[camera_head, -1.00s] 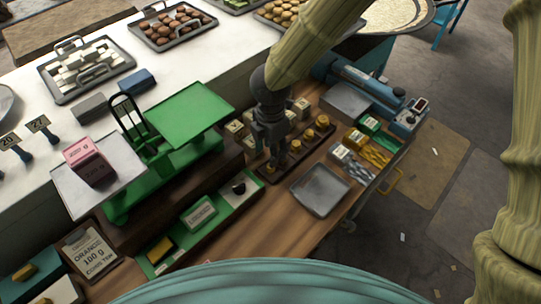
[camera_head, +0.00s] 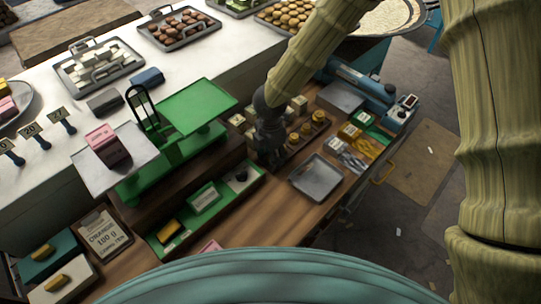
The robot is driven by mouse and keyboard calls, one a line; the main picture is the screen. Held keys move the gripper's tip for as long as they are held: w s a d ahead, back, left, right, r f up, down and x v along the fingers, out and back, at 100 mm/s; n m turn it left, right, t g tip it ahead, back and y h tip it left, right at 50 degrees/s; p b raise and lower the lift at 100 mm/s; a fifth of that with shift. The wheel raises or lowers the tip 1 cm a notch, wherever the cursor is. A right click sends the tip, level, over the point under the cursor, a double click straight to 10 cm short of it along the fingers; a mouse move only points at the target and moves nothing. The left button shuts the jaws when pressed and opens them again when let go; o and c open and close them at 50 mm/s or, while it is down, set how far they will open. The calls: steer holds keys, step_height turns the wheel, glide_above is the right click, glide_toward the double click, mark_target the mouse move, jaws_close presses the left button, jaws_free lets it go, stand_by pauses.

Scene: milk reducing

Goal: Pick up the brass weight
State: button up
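Several brass weights stand in a row on a dark wooden rack (camera_head: 296,150). One brass weight (camera_head: 319,117) is at the far end, another brass weight (camera_head: 306,128) is in the middle, and a third brass weight (camera_head: 293,138) is nearest my gripper. My gripper (camera_head: 271,160) points down over the near end of the rack. Its dark body hides that end and whatever stands there. The fingertips are too dark and small to show whether they are apart or hold anything.
A green balance scale (camera_head: 195,108) stands left of my gripper, with a pink block (camera_head: 107,147) on its left plate. An empty grey tray (camera_head: 316,178) lies to the right. A green tray (camera_head: 215,213) with small items is in front. Small cream boxes (camera_head: 298,104) stand behind the rack.

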steer(key=shift+s+r, duration=0.25)
steer(key=shift+s, duration=0.15)
steer(key=shift+c, duration=0.8)
steer(key=shift+s+r, duration=0.2)
steer(key=shift+s, duration=0.05)
steer(key=c, duration=0.3)
steer(key=shift+w+f, duration=0.2)
steer(key=shift+w, duration=0.05)
steer(key=c, duration=0.4)
steer(key=shift+w+f, duration=0.4)
steer(key=shift+w, duration=0.15)
jaws_close()
steer(key=shift+s, duration=0.25)
